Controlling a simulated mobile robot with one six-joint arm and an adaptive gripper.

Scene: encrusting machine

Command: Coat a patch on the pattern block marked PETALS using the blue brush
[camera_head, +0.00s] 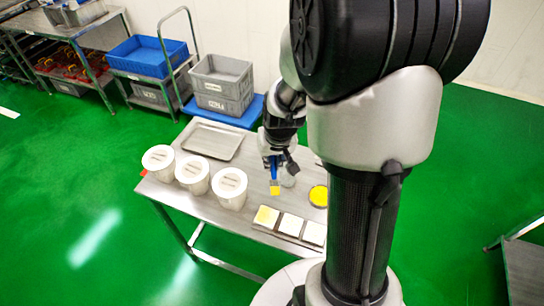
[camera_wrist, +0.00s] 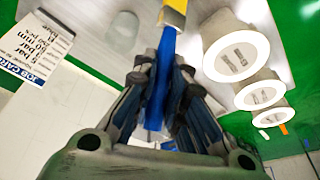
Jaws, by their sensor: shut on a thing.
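My gripper (camera_head: 271,157) is shut on the blue brush (camera_head: 274,172) and holds it above the metal table. The brush points down, with a yellow tip. In the wrist view the blue handle (camera_wrist: 166,50) runs between the fingers of my gripper (camera_wrist: 163,78), and its yellow and metal end is at the top edge.
Three white lidded tubs (camera_head: 193,174) stand in a row on the left. A metal tray (camera_head: 213,140) lies behind them. A yellow-filled round dish (camera_head: 318,196) and a clear vessel (camera_head: 288,178) are right of the brush. A job card (camera_wrist: 35,45) shows in the wrist view.

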